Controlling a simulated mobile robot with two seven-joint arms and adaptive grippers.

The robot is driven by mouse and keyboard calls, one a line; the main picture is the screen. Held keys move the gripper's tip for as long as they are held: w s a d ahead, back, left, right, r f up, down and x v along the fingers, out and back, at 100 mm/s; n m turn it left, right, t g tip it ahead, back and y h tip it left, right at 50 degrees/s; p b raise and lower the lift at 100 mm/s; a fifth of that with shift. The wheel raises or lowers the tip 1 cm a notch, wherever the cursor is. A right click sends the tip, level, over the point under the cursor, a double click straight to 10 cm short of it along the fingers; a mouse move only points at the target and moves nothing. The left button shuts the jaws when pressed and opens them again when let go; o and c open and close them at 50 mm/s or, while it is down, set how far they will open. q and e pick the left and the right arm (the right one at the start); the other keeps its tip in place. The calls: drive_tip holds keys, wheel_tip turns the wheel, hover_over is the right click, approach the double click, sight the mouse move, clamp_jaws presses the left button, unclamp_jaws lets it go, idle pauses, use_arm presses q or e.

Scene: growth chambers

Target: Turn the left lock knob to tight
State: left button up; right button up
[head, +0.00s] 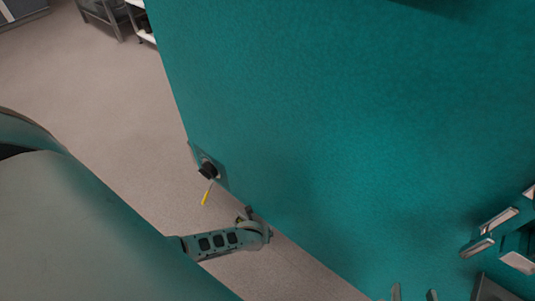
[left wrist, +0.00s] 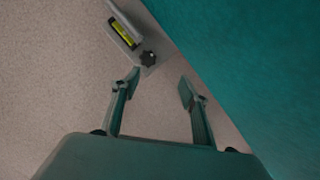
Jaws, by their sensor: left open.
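The lock knob (head: 208,170) is a small black knob on a grey plate at the left edge of a teal panel (head: 350,120). In the left wrist view the knob (left wrist: 148,58) looks star-shaped, beside a bracket with a yellow label (left wrist: 122,34). My left gripper (left wrist: 158,86) is open and empty, with the knob beyond its fingertips, nearer the left finger. I see a gap between fingers and knob in the picture. My right gripper (head: 500,240) is partly in view at the lower right of the head view, in front of the panel; its jaw opening is unclear.
The teal panel lies close to the right finger of my left gripper in the left wrist view. Speckled floor (head: 100,90) is clear left of the panel. A grey metal stand (head: 103,14) is far off at the top left.

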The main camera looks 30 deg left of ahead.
use_arm(q)
drive_tip(key=w+d+r+t+h, duration=0.1)
drive_tip(key=w+d+r, duration=0.1)
drive_tip(key=d+r, duration=0.2)
drive_tip(key=shift+d+r+n+t+h, duration=0.25)
drive_tip(key=shift+r+n+t+h, duration=0.05)
drive_tip(key=shift+r, duration=0.15)
use_arm(e)
drive_tip(key=shift+s+a+f, duration=0.25)
drive_tip(key=shift+a+f, duration=0.25)
